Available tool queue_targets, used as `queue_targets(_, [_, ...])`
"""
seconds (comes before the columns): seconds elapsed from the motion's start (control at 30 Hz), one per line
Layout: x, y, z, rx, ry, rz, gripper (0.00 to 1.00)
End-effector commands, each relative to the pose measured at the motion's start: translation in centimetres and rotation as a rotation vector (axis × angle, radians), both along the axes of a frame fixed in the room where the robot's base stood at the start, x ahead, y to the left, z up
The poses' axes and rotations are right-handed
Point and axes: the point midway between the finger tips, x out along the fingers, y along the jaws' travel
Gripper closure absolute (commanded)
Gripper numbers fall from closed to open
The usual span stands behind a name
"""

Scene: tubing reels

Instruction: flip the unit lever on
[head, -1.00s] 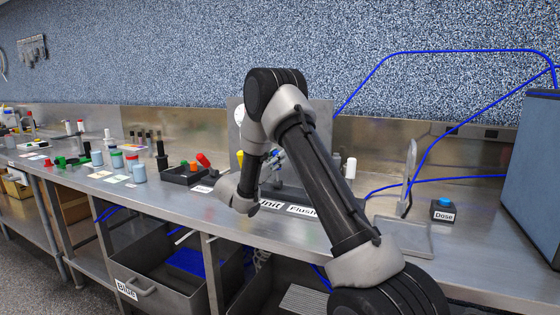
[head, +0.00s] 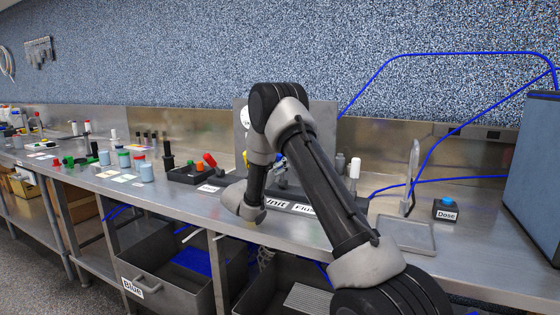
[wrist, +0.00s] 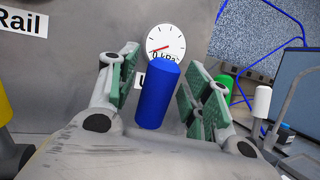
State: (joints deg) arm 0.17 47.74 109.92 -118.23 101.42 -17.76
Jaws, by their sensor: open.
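In the wrist view a blue cylindrical lever handle (wrist: 157,95) stands slightly tilted between the fingers of my gripper (wrist: 163,78). The green-padded fingers are open on both sides of it, and I cannot tell whether either touches it. A label behind the handle shows only a "U"; the handle hides the rest. In the head view a "Unit" label (head: 275,203) lies on the bench front, partly covered by my arm. The lever and most of my gripper are hidden behind my arm there.
A round gauge (wrist: 165,42) reading near 0 kPa is behind the handle. A green handle (wrist: 223,88) stands right of the fingers, a yellow one (wrist: 4,105) at the left edge. A white-topped post (head: 354,168) and the Dose button (head: 446,207) are to the right.

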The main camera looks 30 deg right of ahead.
Motion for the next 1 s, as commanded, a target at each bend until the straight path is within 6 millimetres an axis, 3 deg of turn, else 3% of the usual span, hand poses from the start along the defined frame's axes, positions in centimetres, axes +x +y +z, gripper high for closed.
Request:
queue_targets(0.17, [-0.5,1.7,-0.7,0.001,0.003,0.004,0.51])
queue_targets(0.6, [-3.7,9.3,-3.9,0.0,0.002,0.002,0.51])
queue_targets(1.0, [-4.2,10.4,-4.3,0.0,0.0,0.001,0.51])
